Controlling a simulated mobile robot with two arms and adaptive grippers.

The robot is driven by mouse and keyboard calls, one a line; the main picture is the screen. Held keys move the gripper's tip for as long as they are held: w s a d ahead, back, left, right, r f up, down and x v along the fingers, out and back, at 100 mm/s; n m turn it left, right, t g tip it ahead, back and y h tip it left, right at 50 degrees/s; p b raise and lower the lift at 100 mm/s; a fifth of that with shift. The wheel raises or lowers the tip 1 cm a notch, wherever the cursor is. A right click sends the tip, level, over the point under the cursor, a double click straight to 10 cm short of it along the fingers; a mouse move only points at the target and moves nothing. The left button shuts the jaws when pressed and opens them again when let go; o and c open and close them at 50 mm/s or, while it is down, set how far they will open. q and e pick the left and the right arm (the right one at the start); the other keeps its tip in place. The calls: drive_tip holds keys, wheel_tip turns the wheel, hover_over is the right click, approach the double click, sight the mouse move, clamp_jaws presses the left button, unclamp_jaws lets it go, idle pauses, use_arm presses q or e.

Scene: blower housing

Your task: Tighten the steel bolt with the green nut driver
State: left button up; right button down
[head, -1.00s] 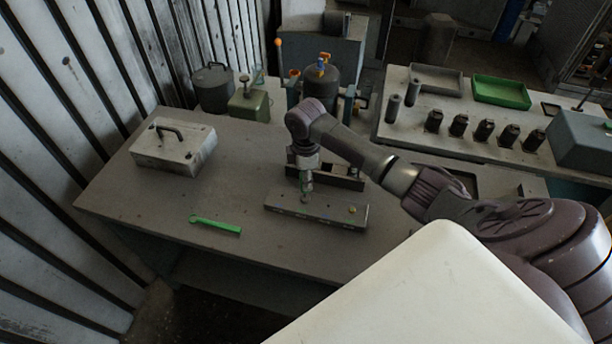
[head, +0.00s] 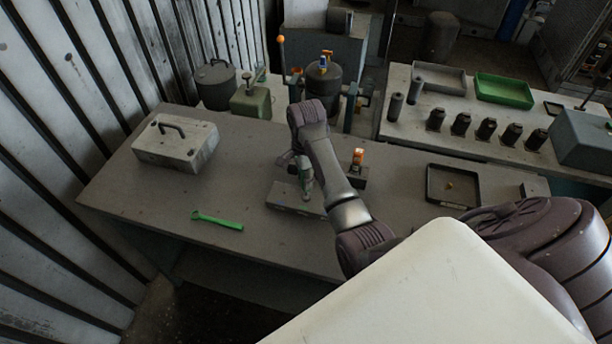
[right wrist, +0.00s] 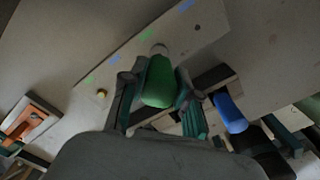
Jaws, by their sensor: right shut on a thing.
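My right gripper (head: 305,186) is over the light grey plate (head: 283,198) on the bench, pointing down. In the right wrist view, my right gripper (right wrist: 158,92) is shut on the green handle of the nut driver (right wrist: 158,82). A pale round part shows just beyond the handle, against the plate (right wrist: 125,58); I cannot tell whether it is the driver's end or the steel bolt. The plate bears blue and green marks. My left gripper is not in view.
A green wrench (head: 217,220) lies on the bench left of the plate. A handled grey box (head: 175,144) stands farther left. A blue handle (right wrist: 230,113) is close beside my right gripper. A dark tray (head: 453,186) holds a small brass-coloured part.

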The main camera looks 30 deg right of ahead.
drive_tip(key=c, duration=1.6)
unclamp_jaws()
drive_tip(key=shift+d, duration=0.1)
clamp_jaws()
drive_tip(key=shift+r, duration=0.2)
drive_tip(key=shift+r, duration=1.4)
